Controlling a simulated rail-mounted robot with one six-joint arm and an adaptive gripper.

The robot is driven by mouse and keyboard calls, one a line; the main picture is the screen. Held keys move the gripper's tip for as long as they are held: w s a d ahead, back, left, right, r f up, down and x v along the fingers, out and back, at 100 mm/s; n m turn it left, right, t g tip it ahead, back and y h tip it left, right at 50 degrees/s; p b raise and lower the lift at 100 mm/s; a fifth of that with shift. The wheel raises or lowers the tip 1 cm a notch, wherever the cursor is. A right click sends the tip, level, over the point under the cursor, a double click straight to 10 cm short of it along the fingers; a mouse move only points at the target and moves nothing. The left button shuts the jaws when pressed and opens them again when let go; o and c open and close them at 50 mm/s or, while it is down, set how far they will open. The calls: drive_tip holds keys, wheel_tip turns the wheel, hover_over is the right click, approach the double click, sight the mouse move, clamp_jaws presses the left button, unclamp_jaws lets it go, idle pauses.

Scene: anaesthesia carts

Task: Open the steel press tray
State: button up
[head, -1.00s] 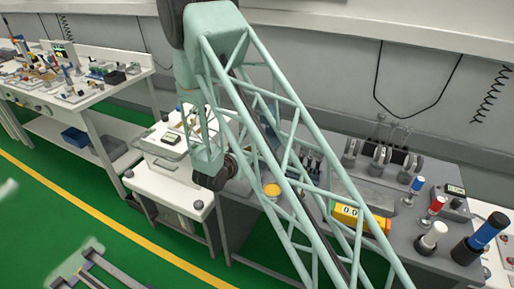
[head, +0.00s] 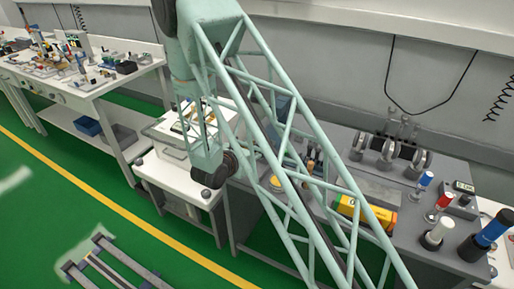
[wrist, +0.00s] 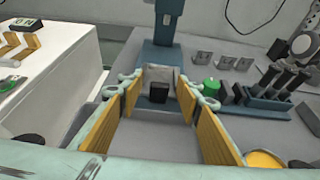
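A blue-grey press (wrist: 162,55) with an upright column stands straight ahead in the wrist view, at the back of a grey bench. Low in front of it is a small grey tray-like part with a black block (wrist: 158,93) on its near side, probably the tray's handle; I cannot tell for sure. My gripper (wrist: 159,100) is open, its yellow-padded fingers on either side of the black block in the picture. I see no contact, and the depth gap is unclear. In the head view my lattice arm hides much of the press and gripper.
A blue rack of dark-handled tools (wrist: 265,100) and a green knob (wrist: 211,86) stand right of the press. A white cart (wrist: 50,75) is at left. The head view shows a yellow box (head: 365,212) and colour-topped cylinders (head: 487,232) on the grey bench.

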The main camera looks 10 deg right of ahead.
drive_tip(key=shift+s+a+r, duration=0.1)
idle(0.3)
drive_tip(key=v, duration=1.1)
drive_tip(key=shift+s+a, duration=0.25)
drive_tip(key=shift+r, duration=0.2)
idle(0.4)
